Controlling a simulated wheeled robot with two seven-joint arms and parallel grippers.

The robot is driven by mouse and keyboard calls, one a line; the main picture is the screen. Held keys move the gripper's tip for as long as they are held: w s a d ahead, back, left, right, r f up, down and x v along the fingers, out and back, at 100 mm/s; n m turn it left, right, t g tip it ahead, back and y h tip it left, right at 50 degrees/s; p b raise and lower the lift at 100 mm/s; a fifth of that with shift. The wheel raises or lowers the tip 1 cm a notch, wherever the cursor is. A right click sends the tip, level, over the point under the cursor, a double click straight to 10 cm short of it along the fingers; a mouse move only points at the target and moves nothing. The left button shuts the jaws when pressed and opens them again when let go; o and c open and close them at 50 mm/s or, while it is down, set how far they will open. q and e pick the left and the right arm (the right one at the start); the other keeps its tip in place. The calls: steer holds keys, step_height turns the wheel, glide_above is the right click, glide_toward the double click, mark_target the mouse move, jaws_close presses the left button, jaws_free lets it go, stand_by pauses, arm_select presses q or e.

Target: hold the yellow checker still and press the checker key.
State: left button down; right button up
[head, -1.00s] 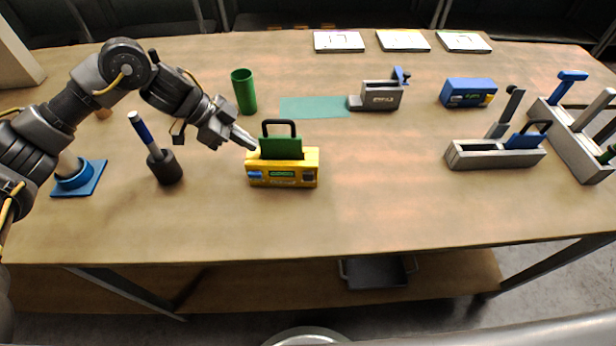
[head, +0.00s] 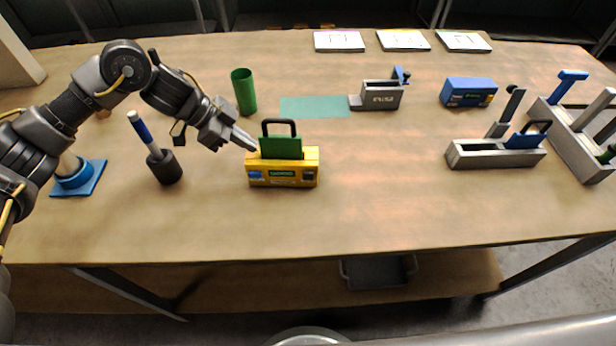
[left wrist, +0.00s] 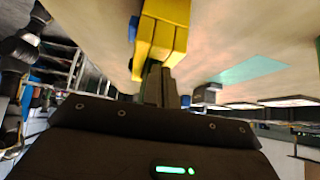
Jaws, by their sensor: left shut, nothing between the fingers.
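The yellow checker (head: 283,180) stands on the table with a green plate with a black handle (head: 282,148) upright in its top. Its front has a small green display, a blue patch at the left and a dark square at the right. I cannot tell which of these is the checker key. My left gripper (head: 254,147) is shut and empty, with its tips at the checker's upper left end; contact is hard to tell. In the left wrist view the shut fingers (left wrist: 160,75) point at the yellow checker (left wrist: 165,30). My right gripper is not in view.
A green cup (head: 244,92) and a dark holder with a blue-handled tool (head: 165,167) stand left of the checker. A teal mat (head: 315,107), a grey vise-like block (head: 380,96), a blue box (head: 468,92) and a grey tray (head: 495,155) lie behind and right. The table front is clear.

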arm_select(q)
steer(key=shift+f, duration=0.55)
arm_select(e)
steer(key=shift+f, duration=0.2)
arm_select(q)
steer(key=shift+s+f, duration=0.15)
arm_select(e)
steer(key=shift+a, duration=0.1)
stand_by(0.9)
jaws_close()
arm_select(q)
steer(key=shift+f, duration=0.1)
stand_by(1.5)
